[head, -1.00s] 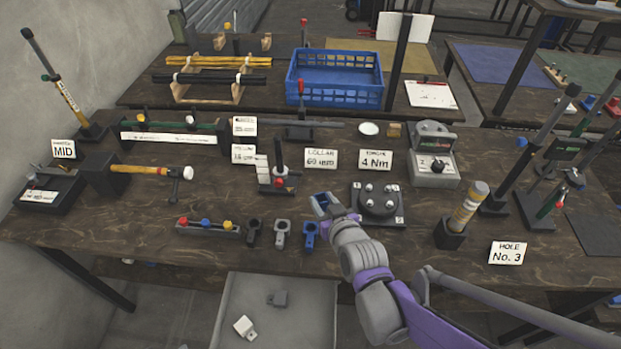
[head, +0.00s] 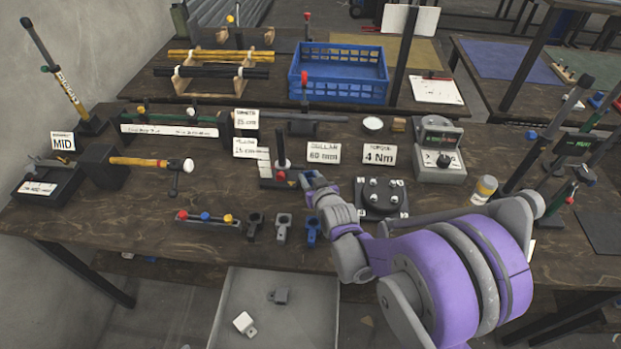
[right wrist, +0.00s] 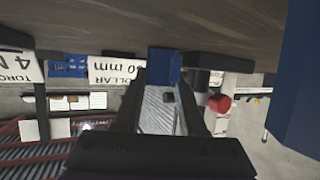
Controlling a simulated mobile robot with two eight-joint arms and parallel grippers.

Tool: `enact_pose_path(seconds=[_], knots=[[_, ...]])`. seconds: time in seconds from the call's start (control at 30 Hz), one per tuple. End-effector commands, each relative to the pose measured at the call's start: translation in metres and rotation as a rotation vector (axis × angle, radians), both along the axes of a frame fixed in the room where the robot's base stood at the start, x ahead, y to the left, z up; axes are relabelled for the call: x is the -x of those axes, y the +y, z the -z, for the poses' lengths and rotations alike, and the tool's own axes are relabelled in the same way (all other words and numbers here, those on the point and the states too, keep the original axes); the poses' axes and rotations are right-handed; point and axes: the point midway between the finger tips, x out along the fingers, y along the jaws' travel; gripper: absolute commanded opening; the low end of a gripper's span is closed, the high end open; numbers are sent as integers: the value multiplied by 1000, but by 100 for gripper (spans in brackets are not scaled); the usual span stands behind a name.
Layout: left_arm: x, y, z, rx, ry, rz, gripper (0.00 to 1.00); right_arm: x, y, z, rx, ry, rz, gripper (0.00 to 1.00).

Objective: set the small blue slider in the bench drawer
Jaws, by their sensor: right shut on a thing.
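My right gripper (head: 312,181) is shut on a small blue piece, which looks like the small blue slider (right wrist: 165,66). It is held over the bench, beside the small upright press with a red knob (head: 280,172). In the right wrist view the blue piece shows at the fingertips; the fingers hide part of it. The bench drawer (head: 229,308) stands open below the front edge, left of and below the gripper. A dark grey piece (head: 279,296) and a white piece (head: 244,324) lie in it. My left gripper is not in view.
A black (head: 254,226), a grey (head: 284,228) and a blue clamp-like piece (head: 312,230) stand near the front edge, between gripper and drawer. Right of the gripper is a round dark fixture (head: 381,196). Label cards (head: 326,153) stand behind.

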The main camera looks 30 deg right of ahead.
Motion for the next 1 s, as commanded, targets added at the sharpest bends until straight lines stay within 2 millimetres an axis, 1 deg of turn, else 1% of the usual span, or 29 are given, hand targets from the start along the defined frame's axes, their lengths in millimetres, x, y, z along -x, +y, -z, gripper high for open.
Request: enact_pose_path(seconds=[0.17, 0.3, 0.33, 0.47, 0.5, 0.77, 0.87, 1.0], knots=[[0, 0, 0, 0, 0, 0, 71, 0, 0, 0, 0, 0, 0, 0], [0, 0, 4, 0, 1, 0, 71, 1, 0, 4, 0, 0, 0, 0], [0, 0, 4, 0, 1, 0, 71, 0, 0, 4, 0, 0, 0, 44], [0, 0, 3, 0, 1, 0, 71, 0, 0, 3, 0, 0, 0, 67], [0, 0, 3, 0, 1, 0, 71, 0, 0, 3, 0, 0, 0, 70], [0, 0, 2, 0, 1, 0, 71, 0, 1, 2, -1, 0, -1, 70], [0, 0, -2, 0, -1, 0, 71, 0, 1, -3, -1, -1, -1, 70], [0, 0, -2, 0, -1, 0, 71, 19, 3, -10, -1, -1, -1, 70]])
